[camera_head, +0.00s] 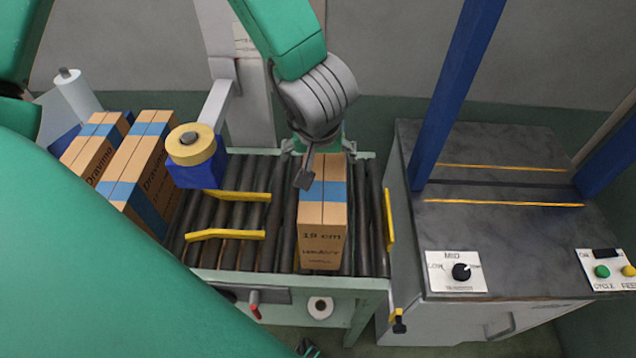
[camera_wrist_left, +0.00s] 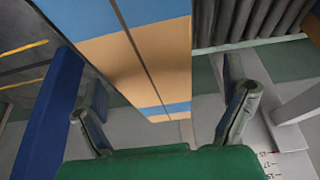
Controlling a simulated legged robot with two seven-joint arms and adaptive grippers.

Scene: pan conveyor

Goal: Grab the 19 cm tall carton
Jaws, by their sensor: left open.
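The tall brown carton (camera_head: 322,235) with a blue band stands upright on the roller conveyor. Its front print is small and looks like "18 cm" or "19 cm". My left gripper (camera_head: 306,176) is over the carton's far end, pointing down, with one finger at its left side; the other finger is hard to make out. In the left wrist view, the open fingers of the left gripper (camera_wrist_left: 165,95) are on either side of the carton (camera_wrist_left: 150,60), with gaps visible. My right gripper does not show.
Several similar cartons (camera_head: 135,165) stand at the left. A tape roll (camera_head: 194,145) on a blue holder and yellow guides (camera_head: 225,234) are left of the carton. A yellow side rail (camera_head: 389,220) and a dark-topped machine (camera_head: 490,245) with blue posts (camera_head: 450,100) are at the right.

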